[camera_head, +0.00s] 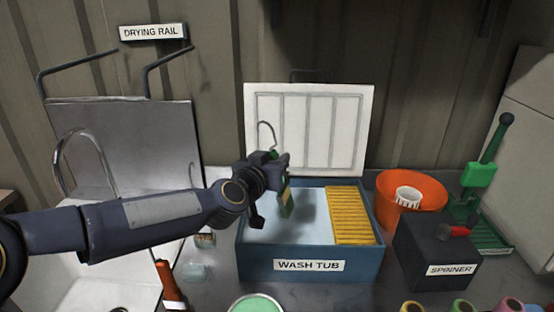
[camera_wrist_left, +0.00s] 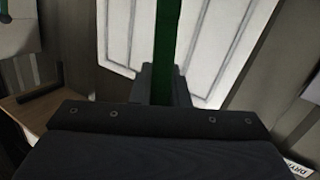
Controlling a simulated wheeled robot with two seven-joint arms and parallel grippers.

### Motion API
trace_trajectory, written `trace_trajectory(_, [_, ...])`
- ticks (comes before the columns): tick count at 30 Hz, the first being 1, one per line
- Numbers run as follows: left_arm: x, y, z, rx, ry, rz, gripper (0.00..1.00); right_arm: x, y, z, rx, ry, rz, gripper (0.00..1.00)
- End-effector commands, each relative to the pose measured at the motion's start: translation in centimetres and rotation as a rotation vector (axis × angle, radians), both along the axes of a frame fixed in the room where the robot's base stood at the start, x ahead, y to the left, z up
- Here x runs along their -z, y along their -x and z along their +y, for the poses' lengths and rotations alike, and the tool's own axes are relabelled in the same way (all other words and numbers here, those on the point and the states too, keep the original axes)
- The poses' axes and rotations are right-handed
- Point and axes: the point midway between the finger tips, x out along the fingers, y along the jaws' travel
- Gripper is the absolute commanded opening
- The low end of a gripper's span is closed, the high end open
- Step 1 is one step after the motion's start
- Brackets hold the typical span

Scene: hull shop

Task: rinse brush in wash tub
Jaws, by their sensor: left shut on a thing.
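My left gripper (camera_head: 274,172) is shut on a brush with a green handle (camera_head: 287,205). It holds the brush hanging down over the left part of the wash tub (camera_head: 252,265). A thin curved hook rises above the gripper. In the left wrist view the green handle (camera_wrist_left: 167,45) stands upright between the fingers. The tub is blue, with pale liquid inside and a yellow ribbed board (camera_head: 352,215) at its right side. I cannot tell whether the brush's lower end touches the liquid. My right gripper is not in view.
A white panelled lid (camera_head: 308,130) stands behind the tub. To the right are an orange bucket (camera_head: 425,187), a dark spinner box (camera_head: 437,255) and a green stand with a lever (camera_head: 482,175). A sink and the drying rail (camera_head: 78,62) are left. An orange-handled tool (camera_head: 168,282) lies in front.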

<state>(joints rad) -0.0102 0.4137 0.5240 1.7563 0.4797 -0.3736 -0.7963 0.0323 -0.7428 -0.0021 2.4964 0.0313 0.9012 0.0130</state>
Motion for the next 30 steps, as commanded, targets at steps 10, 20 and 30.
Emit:
trace_trajectory(10, [4.0,0.0,0.0,0.000,-0.001,0.000,0.00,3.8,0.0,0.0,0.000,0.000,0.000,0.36])
trace_trajectory(20, [7.3,0.0,0.0,0.000,0.000,0.000,0.00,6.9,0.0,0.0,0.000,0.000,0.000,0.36])
trace_trajectory(30, [9.1,0.0,0.0,0.000,0.000,0.000,0.00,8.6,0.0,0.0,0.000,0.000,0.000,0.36])
